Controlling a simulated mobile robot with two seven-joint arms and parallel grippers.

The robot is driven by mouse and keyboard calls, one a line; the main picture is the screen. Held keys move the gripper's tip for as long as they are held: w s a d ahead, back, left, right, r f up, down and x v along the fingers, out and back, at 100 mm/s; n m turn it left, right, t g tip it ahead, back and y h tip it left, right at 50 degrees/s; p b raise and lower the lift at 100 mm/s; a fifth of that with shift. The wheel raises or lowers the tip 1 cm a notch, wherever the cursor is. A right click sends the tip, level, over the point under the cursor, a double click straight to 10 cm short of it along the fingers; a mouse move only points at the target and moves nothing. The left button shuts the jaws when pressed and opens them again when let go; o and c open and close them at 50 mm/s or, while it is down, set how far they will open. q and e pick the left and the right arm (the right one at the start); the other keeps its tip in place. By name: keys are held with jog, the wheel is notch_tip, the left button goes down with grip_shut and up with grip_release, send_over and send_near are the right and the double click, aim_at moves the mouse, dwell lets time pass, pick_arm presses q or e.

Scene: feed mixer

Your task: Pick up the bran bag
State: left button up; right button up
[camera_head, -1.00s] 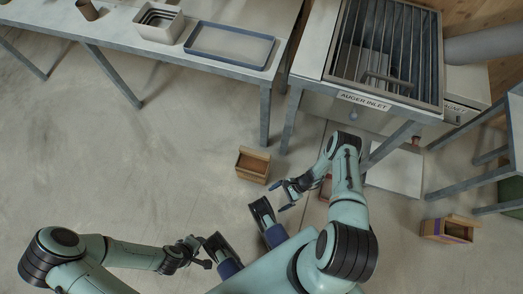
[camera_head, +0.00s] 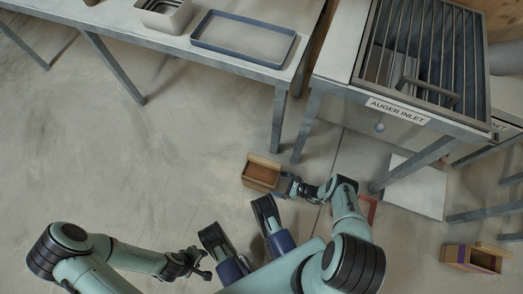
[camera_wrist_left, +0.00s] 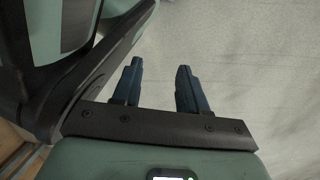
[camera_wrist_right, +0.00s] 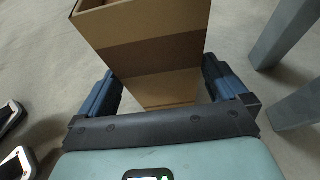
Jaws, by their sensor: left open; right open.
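An open-topped brown paper bag (camera_head: 260,174) with brown contents stands on the floor in the head view. No label on it can be read, so I cannot tell for sure that it is the bran. My right gripper (camera_head: 287,186) is open at the bag's right side. In the right wrist view the bag (camera_wrist_right: 150,50), with a darker band, stands between the spread fingers (camera_wrist_right: 160,88); I cannot tell whether they touch it. My left gripper (camera_head: 197,264) is open and empty, low over the floor; its fingers (camera_wrist_left: 160,82) show apart in the left wrist view.
A similar bag with a purple stripe (camera_head: 473,259) stands at the far right. A reddish object (camera_head: 368,208) is partly hidden by my right arm. The auger inlet table (camera_head: 340,75) and a bench with a blue-rimmed tray (camera_head: 243,36) stand behind. Floor left of the bag is clear.

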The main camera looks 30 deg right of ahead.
jog(key=b+x, duration=0.1)
jog(key=x, duration=0.3)
jog(key=shift+w+a+f+b, duration=0.2)
jog(key=shift+w+a+b, duration=0.05)
jog(key=shift+b, duration=0.1)
jog(key=shift+w+a+f, duration=0.1)
jog(key=shift+w+a, duration=0.1)
jog(key=shift+w, duration=0.05)
pick_arm(q)
jog(key=shift+g, duration=0.6)
jog(key=s, duration=0.1)
jog(key=s+f, duration=0.1)
jog(key=s, duration=0.1)
jog(key=shift+s+a+f, duration=0.25)
jog(key=shift+s+f, duration=0.1)
jog(key=shift+f, duration=0.05)
pick_arm(e)
jog(key=c, duration=1)
jog(key=shift+c, duration=1.1)
